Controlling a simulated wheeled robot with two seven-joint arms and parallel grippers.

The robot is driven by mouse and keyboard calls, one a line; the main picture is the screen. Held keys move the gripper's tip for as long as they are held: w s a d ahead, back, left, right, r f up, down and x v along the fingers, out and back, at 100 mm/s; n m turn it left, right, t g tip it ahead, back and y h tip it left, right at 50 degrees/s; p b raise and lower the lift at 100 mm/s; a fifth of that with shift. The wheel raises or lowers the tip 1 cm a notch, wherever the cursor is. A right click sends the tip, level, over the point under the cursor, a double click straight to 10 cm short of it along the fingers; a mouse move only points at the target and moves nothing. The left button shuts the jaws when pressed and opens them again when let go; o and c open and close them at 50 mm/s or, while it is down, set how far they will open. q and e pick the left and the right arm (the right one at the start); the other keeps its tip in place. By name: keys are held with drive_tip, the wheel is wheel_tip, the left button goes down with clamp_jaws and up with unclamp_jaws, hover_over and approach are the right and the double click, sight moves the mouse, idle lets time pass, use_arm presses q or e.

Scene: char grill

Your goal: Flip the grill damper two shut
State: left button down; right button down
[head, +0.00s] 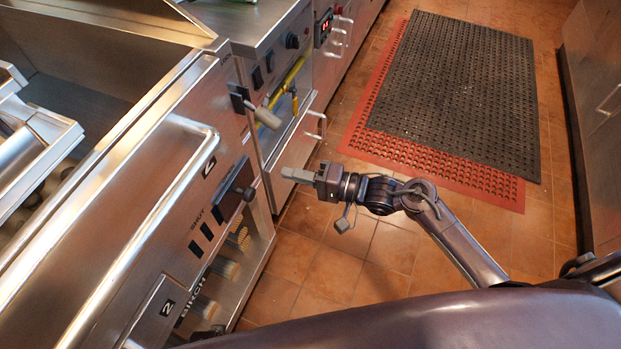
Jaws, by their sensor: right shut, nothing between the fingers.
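The steel grill front (150,190) runs along the left. A black damper handle (240,190) sticks out from a dark plate on it, beside the printed word "SHUT" and several black bars. A plate with a "2" (167,308) is lower on the front. I cannot tell for sure which number the handle belongs to. A grey-tipped lever (264,115) stands out farther along. My right gripper (286,174) is shut and empty, to the right of the black handle and apart from it in the picture. My left gripper is not in view.
A handle bar (316,124) and a yellow pipe (290,82) are on the neighbouring unit. A black mat (460,90) lies over a red mat (440,165) on the tiled floor. Steel cabinets (595,110) stand at the right. The aisle floor is open.

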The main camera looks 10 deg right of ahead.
sight(244, 180)
drive_tip(key=a, duration=0.4)
drive_tip(key=s+a+f, duration=0.1)
drive_tip(key=a, duration=0.1)
drive_tip(key=shift+r, duration=0.1)
